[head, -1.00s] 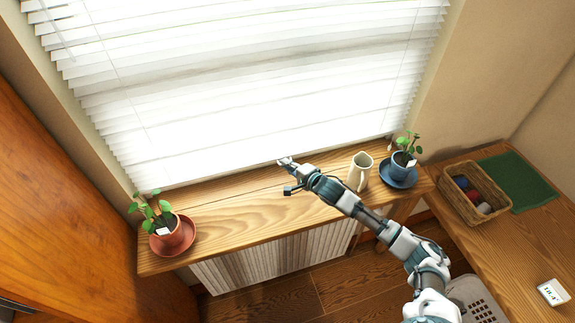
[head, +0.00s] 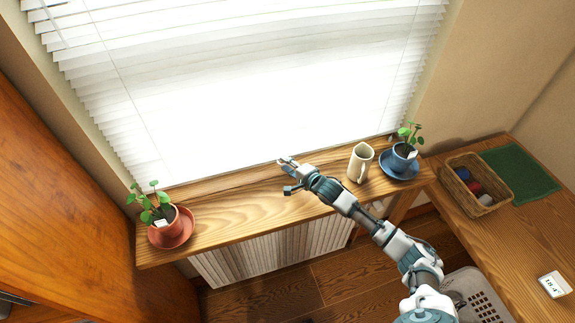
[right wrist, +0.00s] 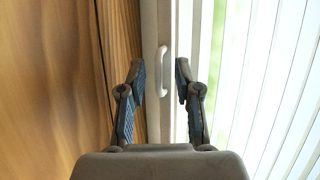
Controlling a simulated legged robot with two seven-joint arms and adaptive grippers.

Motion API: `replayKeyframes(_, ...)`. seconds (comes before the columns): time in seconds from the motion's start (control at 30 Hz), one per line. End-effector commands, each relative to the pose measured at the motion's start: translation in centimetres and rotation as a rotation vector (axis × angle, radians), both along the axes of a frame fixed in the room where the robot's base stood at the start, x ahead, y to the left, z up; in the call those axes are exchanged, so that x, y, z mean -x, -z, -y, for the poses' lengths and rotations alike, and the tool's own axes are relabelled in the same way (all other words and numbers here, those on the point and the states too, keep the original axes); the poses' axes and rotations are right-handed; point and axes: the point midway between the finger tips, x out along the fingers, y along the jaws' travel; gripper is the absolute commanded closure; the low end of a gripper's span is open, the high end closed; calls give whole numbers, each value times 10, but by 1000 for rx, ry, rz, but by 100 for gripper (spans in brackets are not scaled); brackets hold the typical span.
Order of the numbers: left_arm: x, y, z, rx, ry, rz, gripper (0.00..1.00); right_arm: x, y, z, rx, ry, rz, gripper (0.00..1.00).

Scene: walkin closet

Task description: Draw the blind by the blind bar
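The white slatted blind (head: 240,95) hangs over the window, its lower edge close to the wooden sill. In the right wrist view its slats (right wrist: 255,85) run upright at the right, beside a pale bottom bar (right wrist: 152,25) with a small white handle (right wrist: 163,72). My right gripper (head: 287,175) is over the sill, near the blind's lower edge. In the right wrist view the gripper (right wrist: 160,80) is open, its fingers on either side of the handle in the picture. A gap shows on both sides; contact is not visible. My left gripper is out of view.
On the sill (head: 235,212) stand a plant in a terracotta pot (head: 168,232) at left, a cream jug (head: 360,163) just right of my right gripper, and a plant in a blue pot (head: 402,158). A wicker basket (head: 500,180) sits on the right-hand wooden surface.

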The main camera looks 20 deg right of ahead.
Motion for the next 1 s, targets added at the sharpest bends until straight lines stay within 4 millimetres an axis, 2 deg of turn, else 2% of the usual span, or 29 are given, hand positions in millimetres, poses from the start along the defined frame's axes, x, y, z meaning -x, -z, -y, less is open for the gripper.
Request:
replayKeyframes(0.13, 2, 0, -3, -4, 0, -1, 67, 2, 0, 1, -1, 0, 0, 67)
replayKeyframes(0.23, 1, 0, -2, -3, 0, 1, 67, 12, -2, 6, 0, 1, -2, 67)
replayKeyframes(0.5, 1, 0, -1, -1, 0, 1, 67, 64, -15, 31, -1, 0, -4, 67)
replayKeyframes(0.7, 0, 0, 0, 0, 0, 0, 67, 93, -23, 45, -1, 0, -4, 67)
replayKeyframes(1.0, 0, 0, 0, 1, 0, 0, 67, 104, -28, 50, 0, 0, -2, 67)
